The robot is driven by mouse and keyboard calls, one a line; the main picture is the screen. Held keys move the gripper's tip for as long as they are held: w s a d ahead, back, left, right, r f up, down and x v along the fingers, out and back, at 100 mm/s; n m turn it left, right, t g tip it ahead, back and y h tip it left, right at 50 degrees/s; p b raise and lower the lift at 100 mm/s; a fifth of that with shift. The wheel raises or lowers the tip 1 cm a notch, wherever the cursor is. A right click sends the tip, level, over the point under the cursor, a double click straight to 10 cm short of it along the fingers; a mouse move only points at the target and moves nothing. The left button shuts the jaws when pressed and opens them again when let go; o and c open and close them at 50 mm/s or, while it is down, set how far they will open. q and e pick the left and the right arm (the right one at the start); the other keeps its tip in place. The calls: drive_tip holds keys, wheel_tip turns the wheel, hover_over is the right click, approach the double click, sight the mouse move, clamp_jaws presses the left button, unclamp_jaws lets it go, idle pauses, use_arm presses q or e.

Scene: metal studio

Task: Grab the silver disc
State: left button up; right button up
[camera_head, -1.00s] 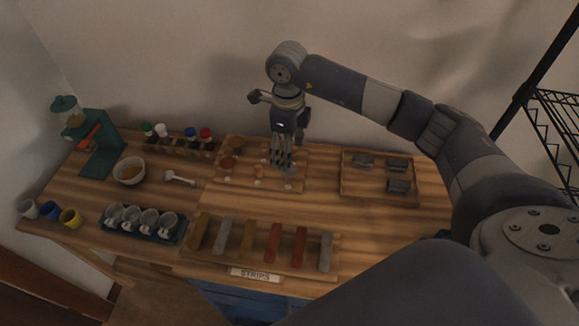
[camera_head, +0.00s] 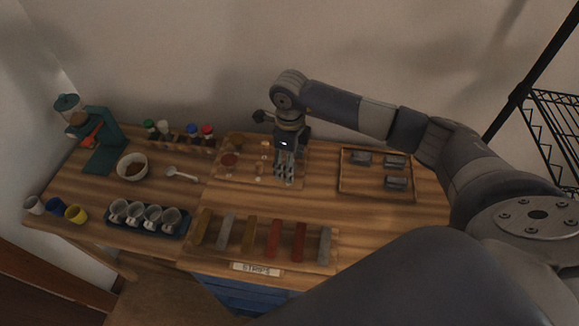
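My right gripper (camera_head: 284,177) points down over the right part of a shallow wooden tray (camera_head: 244,184) at the back middle of the table. Its fingertips are close to the tray surface. I cannot make out the silver disc clearly; the fingers cover the part of the tray where a greyish disc showed earlier. Whether the fingers are around it or touching it is too small to tell. A reddish-brown disc (camera_head: 229,160) lies to the left in the same tray. My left gripper is not in view.
A tray of dark metal blocks (camera_head: 345,187) lies to the right. Colored strips (camera_head: 274,238) lie in front, with a rack of cups (camera_head: 185,228) at the front left. A bowl (camera_head: 132,166) and spoon (camera_head: 181,174) are left. Bare table lies at the right front.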

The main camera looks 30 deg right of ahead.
drive_tip(key=shift+f, duration=0.25)
idle(0.4)
drive_tip(key=c, duration=1.1)
